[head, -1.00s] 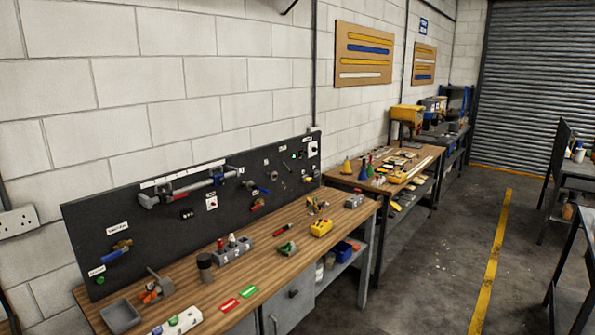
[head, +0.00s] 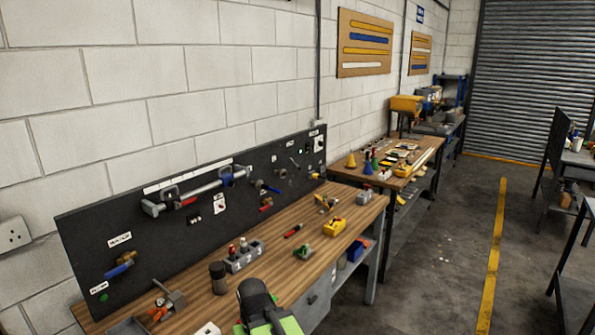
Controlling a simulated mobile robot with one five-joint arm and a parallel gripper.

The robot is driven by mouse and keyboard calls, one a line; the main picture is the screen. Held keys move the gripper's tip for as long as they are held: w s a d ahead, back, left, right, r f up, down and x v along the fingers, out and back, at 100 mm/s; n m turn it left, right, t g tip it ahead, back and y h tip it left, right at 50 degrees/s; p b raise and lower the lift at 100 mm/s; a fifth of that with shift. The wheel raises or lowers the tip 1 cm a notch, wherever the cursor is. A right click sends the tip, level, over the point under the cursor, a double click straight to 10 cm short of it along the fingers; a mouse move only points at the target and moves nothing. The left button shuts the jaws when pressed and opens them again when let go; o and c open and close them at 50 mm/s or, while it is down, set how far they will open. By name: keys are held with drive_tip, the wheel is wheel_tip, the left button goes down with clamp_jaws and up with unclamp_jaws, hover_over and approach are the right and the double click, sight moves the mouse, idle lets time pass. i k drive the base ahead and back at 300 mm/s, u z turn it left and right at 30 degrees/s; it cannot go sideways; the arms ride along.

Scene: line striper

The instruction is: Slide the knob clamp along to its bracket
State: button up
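A grey rail (head: 205,187) runs along the black board on the wall, below a white label strip. Grey bracket-like blocks stand on it, one at the left end (head: 152,208) and one near the right (head: 225,170). I cannot tell which of these is the knob clamp. My gripper (head: 266,325), dark with green parts, shows at the bottom edge, well below and apart from the rail. Its fingertips are not clear.
The wooden bench (head: 285,220) below the board holds a dark cup (head: 218,278), a grey block with knobs (head: 245,256), a yellow box (head: 334,227) and a green-based item (head: 304,251). A second bench (head: 400,165) stands beyond. The floor aisle at right is clear.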

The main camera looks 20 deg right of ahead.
sight(227, 176)
drive_tip(key=z, duration=0.1)
drive_tip(key=i, duration=1)
drive_tip(key=z, duration=0.05)
drive_tip(key=k, duration=1)
drive_tip(key=z, duration=0.45)
drive_tip(key=i, duration=0.95)
drive_tip(key=u, duration=1.75)
